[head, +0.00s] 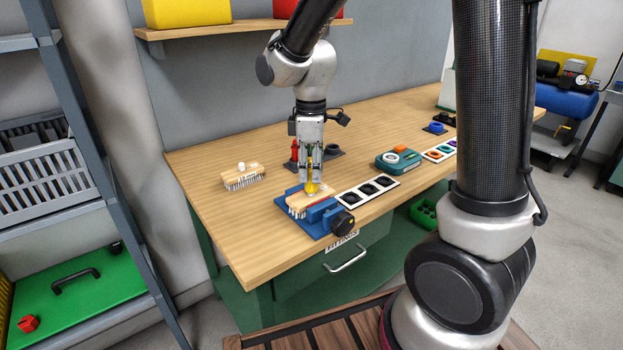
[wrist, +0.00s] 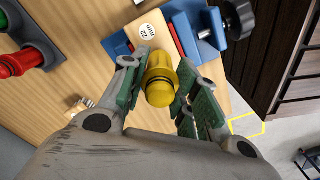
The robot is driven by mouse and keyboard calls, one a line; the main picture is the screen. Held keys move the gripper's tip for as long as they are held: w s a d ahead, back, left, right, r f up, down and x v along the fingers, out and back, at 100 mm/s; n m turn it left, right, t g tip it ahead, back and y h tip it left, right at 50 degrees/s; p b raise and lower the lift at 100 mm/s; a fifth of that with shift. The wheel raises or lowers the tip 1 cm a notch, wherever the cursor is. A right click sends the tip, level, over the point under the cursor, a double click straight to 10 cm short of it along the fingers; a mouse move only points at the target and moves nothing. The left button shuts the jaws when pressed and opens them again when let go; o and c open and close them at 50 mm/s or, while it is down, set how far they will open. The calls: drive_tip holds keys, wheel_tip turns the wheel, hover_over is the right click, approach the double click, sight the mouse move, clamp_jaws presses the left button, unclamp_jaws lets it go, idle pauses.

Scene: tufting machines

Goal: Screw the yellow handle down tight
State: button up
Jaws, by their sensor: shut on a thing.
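The yellow handle (head: 312,186) stands upright on a wooden brush block (head: 298,202) in the head view. The block sits in a blue vise (head: 285,229) with a black knob (head: 342,223). My gripper (head: 311,178) points straight down over the block, its fingers around the handle. In the wrist view the handle (wrist: 160,82) is between the two green-padded fingertips of my gripper (wrist: 160,80). The block (wrist: 150,30) beyond it bears a round white label that seems to read 22 mm. The lower end of the handle, where it meets the block, is hidden.
A second brush block (head: 243,176) with a white knob lies to the left on the bench (head: 215,222). Red and green pieces stand in a dark holder behind my gripper. A black-socketed tray (head: 367,188) and a teal device (head: 399,161) lie to the right.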

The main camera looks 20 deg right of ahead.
drive_tip(key=m, duration=0.7)
drive_tip(key=shift+f+m, duration=0.1)
drive_tip(key=shift+m, duration=0.2)
drive_tip(key=m, duration=0.3)
drive_tip(key=shift+m, duration=0.3)
drive_tip(key=m, duration=0.4)
drive_tip(key=shift+f, duration=0.1)
drive_tip(key=o, duration=0.8)
drive_tip(key=shift+o, duration=0.2)
